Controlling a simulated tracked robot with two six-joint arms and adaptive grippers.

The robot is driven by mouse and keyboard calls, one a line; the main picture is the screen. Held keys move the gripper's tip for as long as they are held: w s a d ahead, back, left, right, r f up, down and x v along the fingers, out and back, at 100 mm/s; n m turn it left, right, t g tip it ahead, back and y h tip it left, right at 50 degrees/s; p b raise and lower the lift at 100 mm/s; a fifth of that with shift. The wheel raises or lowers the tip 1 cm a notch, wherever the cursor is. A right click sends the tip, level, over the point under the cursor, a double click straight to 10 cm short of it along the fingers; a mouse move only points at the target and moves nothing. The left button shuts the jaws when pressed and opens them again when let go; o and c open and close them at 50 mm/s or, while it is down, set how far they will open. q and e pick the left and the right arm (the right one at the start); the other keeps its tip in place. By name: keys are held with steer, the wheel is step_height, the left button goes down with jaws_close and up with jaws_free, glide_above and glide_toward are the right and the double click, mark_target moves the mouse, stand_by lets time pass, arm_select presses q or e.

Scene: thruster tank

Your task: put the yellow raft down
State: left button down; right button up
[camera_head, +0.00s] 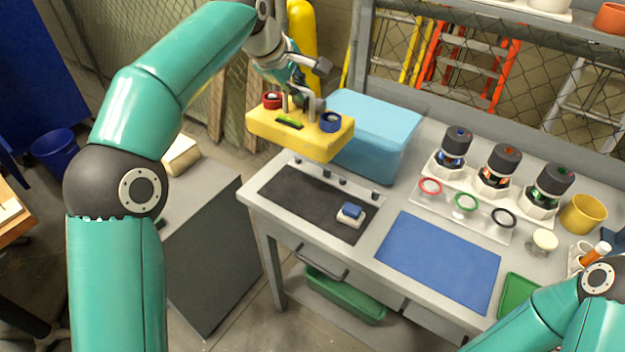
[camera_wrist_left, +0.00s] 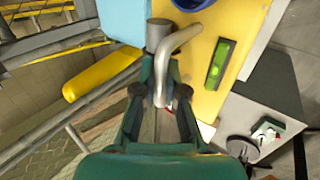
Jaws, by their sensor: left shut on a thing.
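The yellow raft (camera_head: 280,134) hangs above the back left part of the workbench, over the far edge of the black mat (camera_head: 300,201). It carries a red ring part, a blue ring part, a green level vial and a bent metal handle. My left gripper (camera_head: 309,103) is shut on this handle. In the left wrist view the fingers (camera_wrist_left: 162,103) are around the grey handle (camera_wrist_left: 178,50), with the yellow raft (camera_wrist_left: 205,72) to the right. The raft looks roughly level and clear of the mat. My right gripper is out of view.
A light blue box (camera_head: 380,125) stands close behind the raft. A small blue and white block (camera_head: 350,213) lies on the mat's right end. A blue mat (camera_head: 440,260), dark-capped thrusters (camera_head: 500,166) and a yellow cup (camera_head: 583,214) are to the right. Much of the black mat is bare.

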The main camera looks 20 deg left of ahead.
mark_target(286, 143)
arm_select(q)
step_height(286, 143, down, 19)
steer(key=d+b, duration=0.1)
steer(key=b, duration=0.1)
stand_by(0.3)
steer(key=c, duration=1.2)
jaws_free()
steer(key=shift+w+f, duration=0.1)
steer(key=shift+c, duration=0.2)
steer(key=b+v, duration=0.1)
steer(key=v, duration=1.1)
